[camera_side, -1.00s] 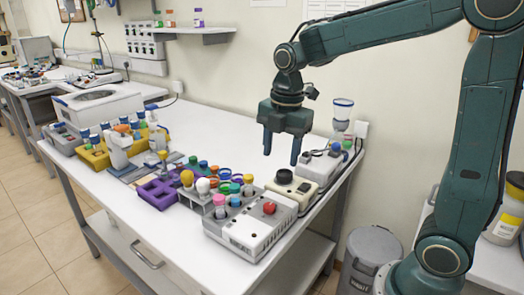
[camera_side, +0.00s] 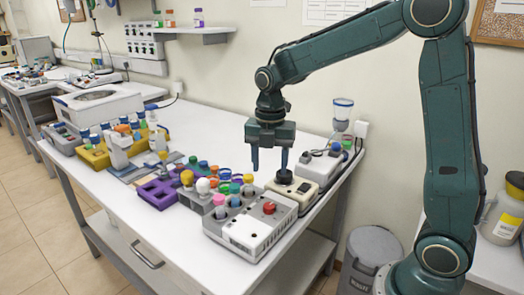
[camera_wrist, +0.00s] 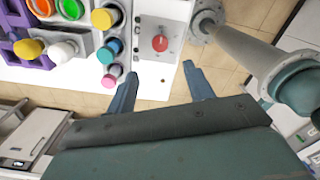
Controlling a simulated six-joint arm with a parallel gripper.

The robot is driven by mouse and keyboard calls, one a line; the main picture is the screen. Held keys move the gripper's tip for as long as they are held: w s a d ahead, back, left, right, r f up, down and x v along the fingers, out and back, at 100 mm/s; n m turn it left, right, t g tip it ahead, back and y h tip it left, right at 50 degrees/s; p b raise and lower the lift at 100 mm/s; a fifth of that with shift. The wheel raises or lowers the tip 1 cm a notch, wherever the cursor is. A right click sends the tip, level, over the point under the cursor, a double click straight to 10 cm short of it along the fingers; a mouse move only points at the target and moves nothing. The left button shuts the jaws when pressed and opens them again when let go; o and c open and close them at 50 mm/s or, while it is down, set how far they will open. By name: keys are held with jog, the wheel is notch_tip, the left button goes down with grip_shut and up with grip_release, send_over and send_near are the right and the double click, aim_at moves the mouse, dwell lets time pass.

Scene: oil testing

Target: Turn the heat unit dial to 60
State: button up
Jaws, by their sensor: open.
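The heat unit (camera_side: 245,236) is a light grey box near the front right end of the bench, with colored-capped tubes in its left part. Its dial (camera_side: 269,207) is a round red knob on top, also seen in the wrist view (camera_wrist: 160,43). My gripper (camera_side: 269,170) is open and empty, pointing down above the bench, behind and above the dial in the side view. In the wrist view the dial lies beyond the gap between my fingertips (camera_wrist: 160,71), apart from them. The dial's markings are too small to read.
A cream box with a black round top (camera_side: 284,176) stands just behind the heat unit, close below my right finger in the side view. A purple rack (camera_side: 157,193) and several capped tubes stand to the left. The bench behind them is mostly clear.

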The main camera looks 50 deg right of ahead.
aim_at(269, 205)
notch_tip(269, 205, down, 12)
jog(key=shift+r, duration=0.15)
dwell(0.4)
jog(key=shift+c, duration=0.2)
jog(key=c, duration=0.9)
